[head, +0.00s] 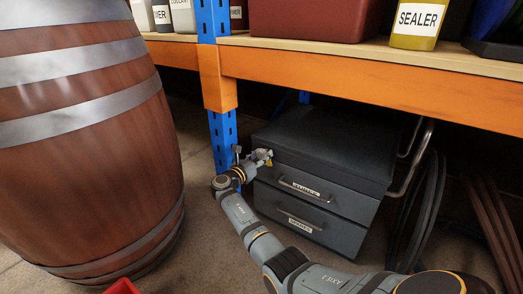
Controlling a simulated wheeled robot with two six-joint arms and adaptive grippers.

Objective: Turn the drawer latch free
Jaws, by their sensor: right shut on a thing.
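A dark grey drawer cabinet (325,150) stands on the floor under the shelf. It has two drawer fronts, an upper drawer (340,202) and a lower drawer (345,230), each with a bar handle and a small white label. Both drawers look closed. My right gripper (262,157) is at the upper left corner of the cabinet front, shut on the small drawer latch there. The fingers mostly hide the latch, so its angle cannot be told. My left gripper is not in view.
A large wooden barrel (85,130) stands close on the left. A blue upright post (224,140) is just left of the cabinet, and an orange shelf beam (370,85) runs above it. Dark hoses (425,200) hang at right. Part of a red object (122,287) shows at the bottom.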

